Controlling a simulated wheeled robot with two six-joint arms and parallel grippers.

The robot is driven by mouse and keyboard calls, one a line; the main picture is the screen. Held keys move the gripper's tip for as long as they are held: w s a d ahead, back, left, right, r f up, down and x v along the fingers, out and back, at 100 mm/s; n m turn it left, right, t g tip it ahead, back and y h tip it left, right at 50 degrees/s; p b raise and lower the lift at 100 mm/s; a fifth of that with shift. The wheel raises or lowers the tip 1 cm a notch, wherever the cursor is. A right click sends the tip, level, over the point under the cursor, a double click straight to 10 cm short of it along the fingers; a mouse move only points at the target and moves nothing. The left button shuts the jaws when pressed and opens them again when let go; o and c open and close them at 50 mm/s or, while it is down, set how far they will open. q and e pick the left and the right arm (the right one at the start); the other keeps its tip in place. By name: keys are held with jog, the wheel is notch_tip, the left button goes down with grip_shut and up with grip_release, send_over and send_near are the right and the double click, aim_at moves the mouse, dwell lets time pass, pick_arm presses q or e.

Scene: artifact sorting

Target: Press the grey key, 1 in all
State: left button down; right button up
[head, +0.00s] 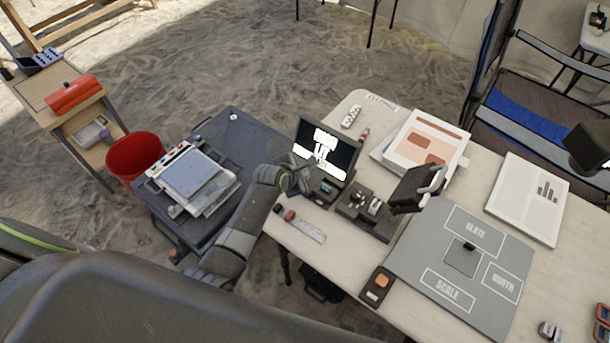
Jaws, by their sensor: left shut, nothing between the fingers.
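A small console with a dark upright screen (322,150) showing white lettering stands at the table's left end. Its low base (327,187) carries small keys, one of them teal. My left gripper (303,186) is shut and empty, right at the left side of this console, and it covers part of the base. I cannot clearly make out a grey key; it may be behind the gripper or too small to tell. Whether the fingertips touch a key cannot be told. My right gripper is not in view.
A dark block with small metal parts (366,208) and a dark device with a white handle (417,188) stand right of the console. A grey labelled mat (415,262) and an orange-button box (376,286) lie nearer. A side table with a tray (195,182) stands left.

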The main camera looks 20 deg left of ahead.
pick_arm(q)
jog(key=shift+f, duration=0.45)
dwell(0.3)
dwell(0.3)
jog(key=shift+r+p, duration=0.9)
jog(key=shift+r, duration=0.1)
notch_tip(320, 180, up, 5)
jog(key=p, duration=0.5)
jog(key=shift+p, duration=0.4)
